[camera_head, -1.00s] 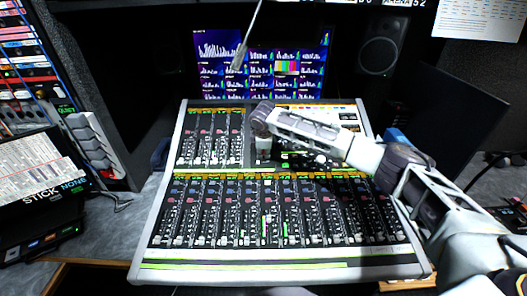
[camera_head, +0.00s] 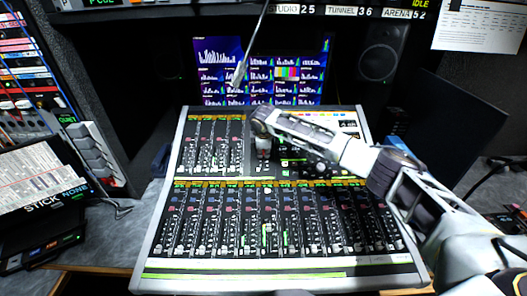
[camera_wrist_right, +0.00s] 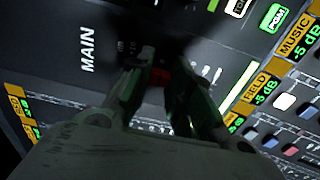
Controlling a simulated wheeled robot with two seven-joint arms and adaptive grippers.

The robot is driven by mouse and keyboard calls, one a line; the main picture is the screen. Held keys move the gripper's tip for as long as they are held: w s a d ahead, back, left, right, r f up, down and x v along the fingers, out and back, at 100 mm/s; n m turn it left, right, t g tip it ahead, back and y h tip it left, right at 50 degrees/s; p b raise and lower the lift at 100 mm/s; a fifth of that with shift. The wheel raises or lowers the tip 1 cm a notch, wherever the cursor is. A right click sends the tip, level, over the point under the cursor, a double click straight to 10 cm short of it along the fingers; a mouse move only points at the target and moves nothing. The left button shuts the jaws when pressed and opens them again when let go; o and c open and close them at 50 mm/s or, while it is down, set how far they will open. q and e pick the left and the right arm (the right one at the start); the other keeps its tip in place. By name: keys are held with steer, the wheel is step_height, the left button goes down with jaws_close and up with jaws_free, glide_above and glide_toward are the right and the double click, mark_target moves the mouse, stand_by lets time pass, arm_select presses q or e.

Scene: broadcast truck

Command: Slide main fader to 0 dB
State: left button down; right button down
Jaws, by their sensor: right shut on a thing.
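The mixing console (camera_head: 150,258) stands in the middle of the head view, with a lower bank of channel strips and a shorter upper bank. My right gripper (camera_head: 263,152) reaches down over the upper middle of the console, right of the upper bank. My left gripper is not in view.
Screens with level graphs (camera_head: 265,70) stand behind the console. A loudspeaker (camera_head: 378,52) is at the back right. A gooseneck microphone (camera_head: 240,72) hangs in front of the screens. A script stand (camera_head: 38,185) is at the left.

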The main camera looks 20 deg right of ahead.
steer(key=c, duration=1.6)
jaws_free()
steer(key=shift+c, duration=0.2)
steer(key=shift+o, duration=1.8)
steer(key=shift+s+r, duration=0.15)
steer(key=shift+r, duration=0.2)
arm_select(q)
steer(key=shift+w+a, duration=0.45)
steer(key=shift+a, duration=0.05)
arm_select(e)
steer(key=v, duration=1.1)
steer(key=shift+a+r, duration=0.1)
steer(key=shift+r, duration=0.05)
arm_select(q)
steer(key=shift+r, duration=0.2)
arm_select(e)
steer(key=shift+r, duration=0.1)
